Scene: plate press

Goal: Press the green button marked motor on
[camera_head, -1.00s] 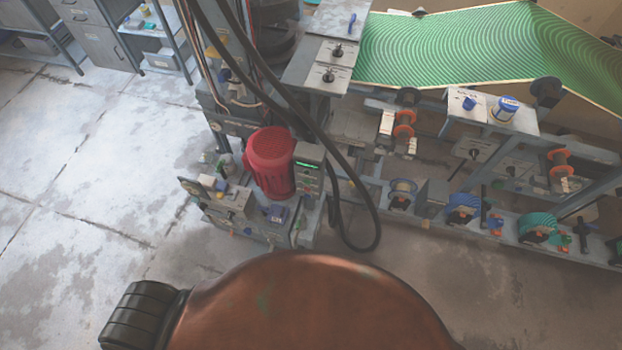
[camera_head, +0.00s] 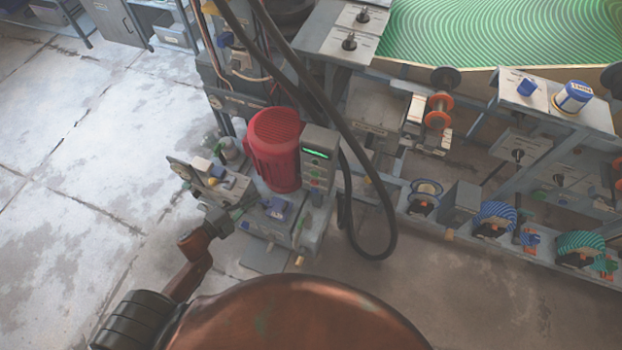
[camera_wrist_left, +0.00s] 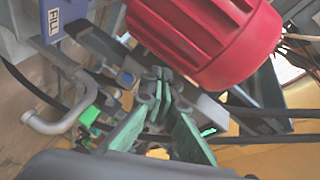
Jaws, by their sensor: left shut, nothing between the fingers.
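A grey control box (camera_head: 319,155) with a lit green display stands on the machine, just right of the red motor (camera_head: 273,148). Small buttons (camera_head: 315,174) sit on its face below the display. Their markings are too small to read, and I cannot tell which is the motor on button. My left gripper (camera_head: 250,204) is shut and empty, low and to the left of the box, in front of the red motor and apart from the buttons. In the left wrist view its green fingers (camera_wrist_left: 157,78) meet at the tips below the red motor (camera_wrist_left: 205,38).
A blue-topped part (camera_head: 275,207) sits on the machine base close to the left gripper. Black hoses (camera_head: 352,165) loop down right of the box. Spools (camera_head: 496,217) line the lower rail at the right. The floor at the left is clear.

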